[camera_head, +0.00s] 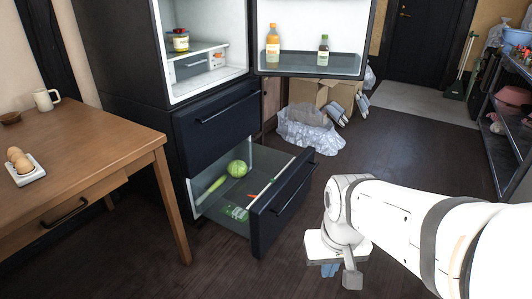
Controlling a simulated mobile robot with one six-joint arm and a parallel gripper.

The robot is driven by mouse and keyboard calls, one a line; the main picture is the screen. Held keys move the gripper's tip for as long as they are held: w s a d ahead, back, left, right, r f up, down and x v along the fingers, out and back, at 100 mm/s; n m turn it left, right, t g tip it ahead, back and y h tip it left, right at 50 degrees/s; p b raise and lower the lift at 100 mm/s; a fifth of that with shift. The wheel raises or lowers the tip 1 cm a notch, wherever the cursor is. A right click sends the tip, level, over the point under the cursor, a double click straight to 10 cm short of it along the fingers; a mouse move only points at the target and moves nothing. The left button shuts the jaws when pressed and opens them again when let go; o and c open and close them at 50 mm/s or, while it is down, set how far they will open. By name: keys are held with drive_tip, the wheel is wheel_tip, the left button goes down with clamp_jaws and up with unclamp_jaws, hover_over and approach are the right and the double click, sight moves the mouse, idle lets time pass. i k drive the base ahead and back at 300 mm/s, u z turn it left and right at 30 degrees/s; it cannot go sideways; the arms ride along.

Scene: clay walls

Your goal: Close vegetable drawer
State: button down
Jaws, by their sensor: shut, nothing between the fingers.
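The vegetable drawer (262,229) is the lowest drawer of the dark fridge, and it is pulled well out. Its dark front panel with a long handle faces right, toward my arm. A round green cabbage (237,168), a long green vegetable (211,190) and a green packet (236,213) lie inside. My gripper (340,272) is low over the floor, to the right of the drawer front and apart from it. It points downward, shut and empty. Its fingertips are small and partly hidden in this view.
The upper fridge door (312,67) stands open above, with bottles on its shelf. The drawer above (215,125) is closed. A wooden table (95,150) stands at left. A plastic bag (309,130) and cardboard box lie behind the open drawer. Dark floor in front is clear.

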sight(268, 214)
drive_tip(key=z, duration=0.05)
drive_tip(key=i, duration=0.95)
drive_tip(key=u, duration=0.05)
